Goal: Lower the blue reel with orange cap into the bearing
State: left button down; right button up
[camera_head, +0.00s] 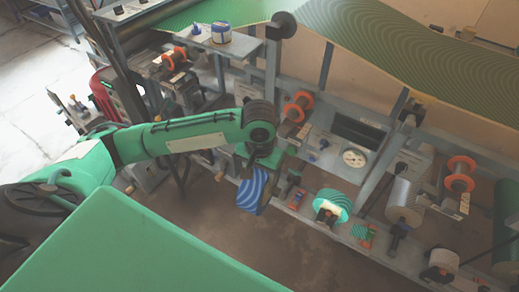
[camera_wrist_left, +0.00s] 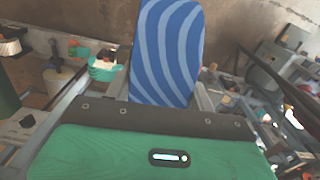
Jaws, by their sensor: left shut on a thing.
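My left gripper (camera_head: 261,172) hangs down in front of the machine frame, shut on the blue reel (camera_head: 251,190). The reel has light-blue wavy stripes and hangs in the air, slightly tilted, left of the frame's lower shelf. In the left wrist view the reel (camera_wrist_left: 166,50) stands out beyond the green gripper body, which hides its near end. I cannot make out its orange cap in either view. I cannot tell which holder is the bearing. My right gripper is not in view.
A teal striped reel (camera_head: 331,206) sits on the lower shelf to the right. Orange-flanged reels (camera_head: 297,105) (camera_head: 460,173) and a round dial (camera_head: 354,157) are on the machine. A grey roller (camera_head: 403,203) stands farther right. The brown floor below the blue reel is clear.

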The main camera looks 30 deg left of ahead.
pick_arm(q)
jog(key=b, duration=0.3)
jog(key=shift+w+a+f, duration=0.1)
jog(key=shift+w+f, duration=0.15)
jog(key=shift+w, duration=0.05)
jog(key=shift+r, duration=0.2)
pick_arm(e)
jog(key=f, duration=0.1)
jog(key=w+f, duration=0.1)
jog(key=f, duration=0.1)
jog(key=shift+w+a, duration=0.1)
